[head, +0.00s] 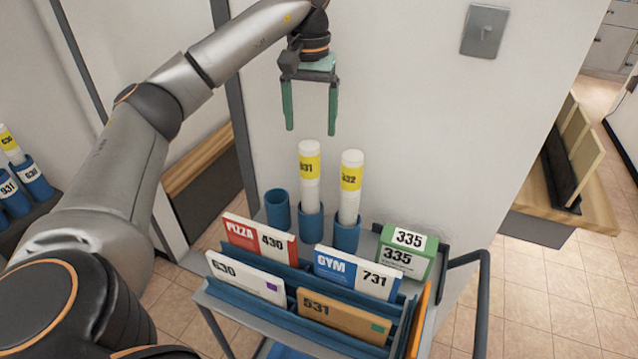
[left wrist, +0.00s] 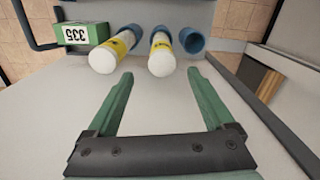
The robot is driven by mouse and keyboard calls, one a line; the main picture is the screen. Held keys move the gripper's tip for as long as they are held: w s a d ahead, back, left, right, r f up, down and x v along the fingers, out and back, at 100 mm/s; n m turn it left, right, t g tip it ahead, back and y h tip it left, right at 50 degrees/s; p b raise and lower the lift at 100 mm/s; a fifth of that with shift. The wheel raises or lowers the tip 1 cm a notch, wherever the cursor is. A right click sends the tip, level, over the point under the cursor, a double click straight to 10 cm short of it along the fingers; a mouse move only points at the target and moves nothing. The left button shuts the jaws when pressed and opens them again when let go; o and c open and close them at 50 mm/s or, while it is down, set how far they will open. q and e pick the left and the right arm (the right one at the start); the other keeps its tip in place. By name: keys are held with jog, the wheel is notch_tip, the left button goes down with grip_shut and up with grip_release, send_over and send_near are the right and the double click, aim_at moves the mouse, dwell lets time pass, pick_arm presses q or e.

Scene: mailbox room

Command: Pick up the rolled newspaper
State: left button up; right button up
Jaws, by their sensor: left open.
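Two white rolled newspapers with yellow number bands stand upright in blue cups on the cart. The left rolled newspaper (head: 310,179), banded 931, and the right rolled newspaper (head: 349,190), whose number ends in 32, are side by side. In the left wrist view they show end-on, one (left wrist: 162,55) near the middle and the other (left wrist: 113,52) to its left. My left gripper (head: 311,130) is open and empty, its green fingers pointing down above the newspapers, apart from them. Its fingertips also show in the left wrist view (left wrist: 160,72). My right gripper is not in view.
An empty blue cup (head: 278,209) stands left of the newspapers. The cart's rack holds a PIZZA box (head: 258,238), GYM mail (head: 357,273) and other mail in front. A green 335 box (head: 405,249) stands right. A wall is close behind; a handle (head: 470,258) rises at right.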

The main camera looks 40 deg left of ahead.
aim_at(309, 144)
pick_arm(q)
jog(key=f, duration=0.5)
jog(key=shift+s+f, duration=0.2)
jog(key=shift+f, duration=0.2)
jog(key=shift+a+f, duration=0.15)
jog(key=shift+f, duration=2.7)
grip_shut()
